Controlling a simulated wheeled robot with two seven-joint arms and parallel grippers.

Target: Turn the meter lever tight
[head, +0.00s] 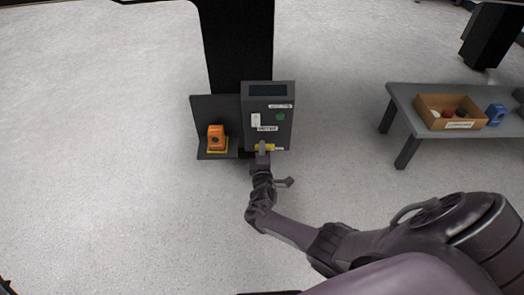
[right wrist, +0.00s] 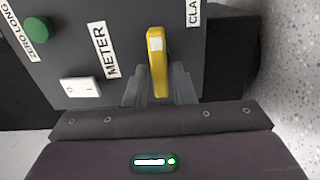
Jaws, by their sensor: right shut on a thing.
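The meter (head: 268,115) is a dark grey box with a screen on top, a green button and a METER label. Its yellow lever (right wrist: 157,62) sits beside the METER label in the right wrist view, with a white patch near one end. My right gripper (head: 263,150) is at the lower front of the box. In the right wrist view its fingers (right wrist: 160,88) are shut on the yellow lever, one on each side. In the head view the lever (head: 266,147) is partly hidden by the gripper. My left gripper is not in view.
An orange block (head: 216,138) sits on a yellow pad on the dark stand left of the meter. A grey bench (head: 400,100) at right holds a cardboard box (head: 422,105) and a blue block (head: 495,114). A white switch (right wrist: 80,87) is near the lever. The floor between is clear.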

